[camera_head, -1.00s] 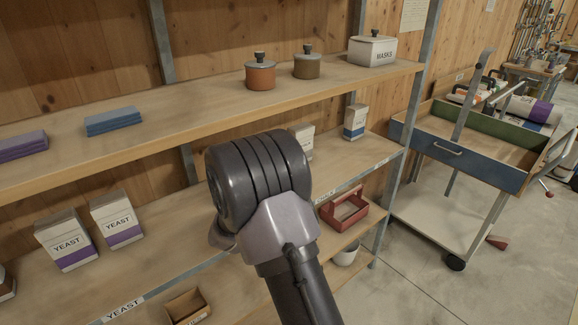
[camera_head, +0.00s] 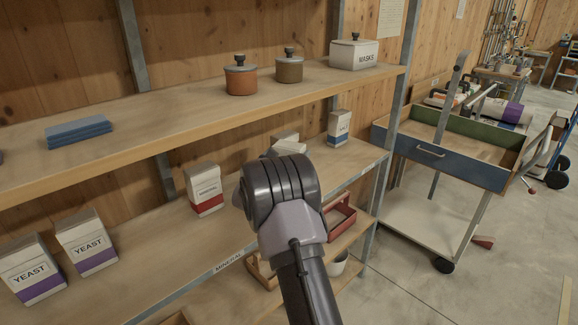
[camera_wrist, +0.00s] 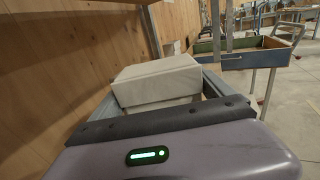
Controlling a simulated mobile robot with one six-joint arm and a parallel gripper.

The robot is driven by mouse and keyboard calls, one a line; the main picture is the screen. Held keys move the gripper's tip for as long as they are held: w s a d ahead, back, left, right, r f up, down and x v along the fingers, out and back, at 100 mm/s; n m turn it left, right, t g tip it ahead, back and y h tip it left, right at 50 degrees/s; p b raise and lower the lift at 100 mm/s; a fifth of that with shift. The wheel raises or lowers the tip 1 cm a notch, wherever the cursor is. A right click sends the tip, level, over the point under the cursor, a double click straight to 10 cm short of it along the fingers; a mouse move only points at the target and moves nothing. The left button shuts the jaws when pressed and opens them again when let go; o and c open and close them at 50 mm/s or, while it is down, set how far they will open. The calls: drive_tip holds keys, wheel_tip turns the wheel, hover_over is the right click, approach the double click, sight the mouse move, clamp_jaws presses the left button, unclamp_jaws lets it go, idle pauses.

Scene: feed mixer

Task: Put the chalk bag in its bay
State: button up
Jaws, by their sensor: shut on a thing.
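My gripper (camera_head: 282,188) is over the front of the middle shelf, seen from behind. Its wrist housing hides the jaws in the head view. In the wrist view, my gripper (camera_wrist: 165,112) is shut on a pale, box-shaped bag (camera_wrist: 155,82), which I take for the chalk bag. Its printed face is hidden. In the head view only a small pale part (camera_head: 288,146) shows past my wrist. The middle shelf (camera_head: 150,265) has bays with front-edge labels. One reads MINERAL (camera_head: 228,263). A label farther right (camera_head: 376,164) is too small to read. I cannot tell which bay is the chalk's.
Yeast bags (camera_head: 85,242) and a red-banded bag (camera_head: 204,188) stand left of my gripper. A blue-marked bag (camera_head: 339,128) stands to the right. The upper shelf (camera_head: 170,105) carries jars and a MASKS box (camera_head: 354,54). A metal post (camera_head: 392,130) and a cart (camera_head: 440,165) are at right.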

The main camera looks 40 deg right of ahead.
wheel_tip(320, 180, down, 4)
drive_tip(key=shift+r+b, duration=0.25)
drive_tip(key=shift+b, duration=0.3)
drive_tip(key=shift+a+r, duration=0.1)
drive_tip(key=shift+r, duration=0.1)
drive_tip(key=o, duration=1.8)
drive_tip(key=shift+f, duration=0.2)
drive_tip(key=shift+r+p, duration=0.25)
drive_tip(key=shift+p, duration=0.05)
drive_tip(key=p+v, duration=0.2)
drive_tip(key=v, duration=1)
drive_tip(key=s+a+r+m+g+y, duration=0.2)
drive_tip(key=s+a+r+m+g, duration=0.15)
drive_tip(key=s+m, duration=0.5)
drive_tip(key=s+a+r+m+g+y, duration=0.2)
drive_tip(key=s+r+m+g, duration=0.3)
drive_tip(key=s, duration=0.6)
drive_tip(key=s+a+m+t+y, duration=0.2)
drive_tip(key=s+a+m+y, duration=0.2)
drive_tip(key=a, duration=0.5)
drive_tip(key=s+a+f+m+t+y, duration=0.1)
drive_tip(key=s+a+m+y, duration=0.4)
drive_tip(key=a, duration=0.5)
drive_tip(key=s+a+f+m+t+y, duration=0.1)
drive_tip(key=s+a+m+t+y, duration=0.2)
drive_tip(key=a, duration=0.6)
drive_tip(key=shift+s+a+m+y, duration=0.15)
drive_tip(key=shift+s+m+y, duration=0.65)
drive_tip(key=shift+m+y, duration=0.3)
